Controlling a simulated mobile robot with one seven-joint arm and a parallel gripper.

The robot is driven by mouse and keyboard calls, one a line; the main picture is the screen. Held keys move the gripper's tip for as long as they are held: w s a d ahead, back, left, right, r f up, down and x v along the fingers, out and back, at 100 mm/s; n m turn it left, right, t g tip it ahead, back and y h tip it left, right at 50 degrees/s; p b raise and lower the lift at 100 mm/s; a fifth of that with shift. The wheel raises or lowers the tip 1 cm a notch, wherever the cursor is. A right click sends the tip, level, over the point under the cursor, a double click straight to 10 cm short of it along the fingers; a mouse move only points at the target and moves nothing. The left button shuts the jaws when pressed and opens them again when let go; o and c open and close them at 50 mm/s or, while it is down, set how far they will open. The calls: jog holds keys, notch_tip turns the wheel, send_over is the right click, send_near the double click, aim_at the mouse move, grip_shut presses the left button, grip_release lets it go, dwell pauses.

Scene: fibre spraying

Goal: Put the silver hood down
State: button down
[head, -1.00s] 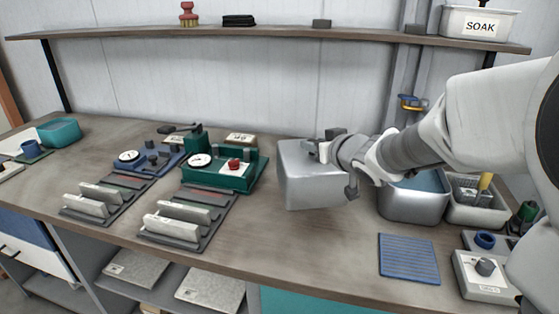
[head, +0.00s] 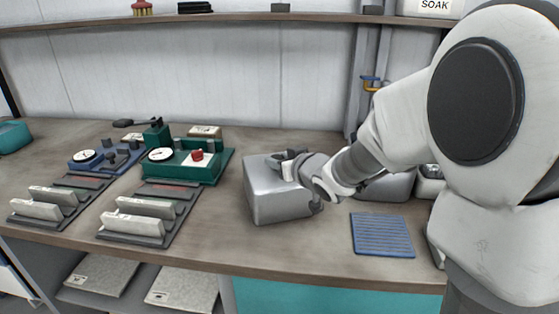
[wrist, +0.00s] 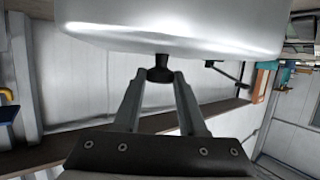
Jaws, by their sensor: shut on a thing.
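The silver hood (head: 274,193) is a box-shaped metal cover in the middle of the bench in the head view. It looks level and close to the bench top, but I cannot tell whether it touches. My gripper (head: 290,156) is at its top, partly hidden by my own wrist. In the wrist view my gripper (wrist: 160,76) is shut on the dark knob (wrist: 158,69) of the hood (wrist: 180,28), whose shiny side fills the top of the picture.
A blue ribbed mat (head: 382,235) lies to the right. A metal basin (head: 387,186) is behind my arm. Racks with pale plates (head: 134,224) sit at the left. Bench front (head: 290,245) is clear.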

jog(key=shift+c, duration=2.3)
grip_release()
jog(key=shift+r, duration=0.2)
jog(key=s+d+r+m+g+h+p, duration=0.1)
jog(key=s+d+r+m+h+p, duration=0.15)
jog(key=s+d, duration=0.55)
jog(key=s+d+r+m+g+h+p, duration=0.15)
jog(key=s+d+r+h, duration=0.3)
jog(key=s, duration=0.55)
jog(key=s+a+f+g+y, duration=0.1)
jog(key=s+g, duration=0.3)
jog(key=s, duration=1)
jog(key=shift+s+a+f+m+g+y, duration=0.2)
jog(key=shift+a+f+m+g+y, duration=0.15)
jog(key=shift+a+f, duration=0.4)
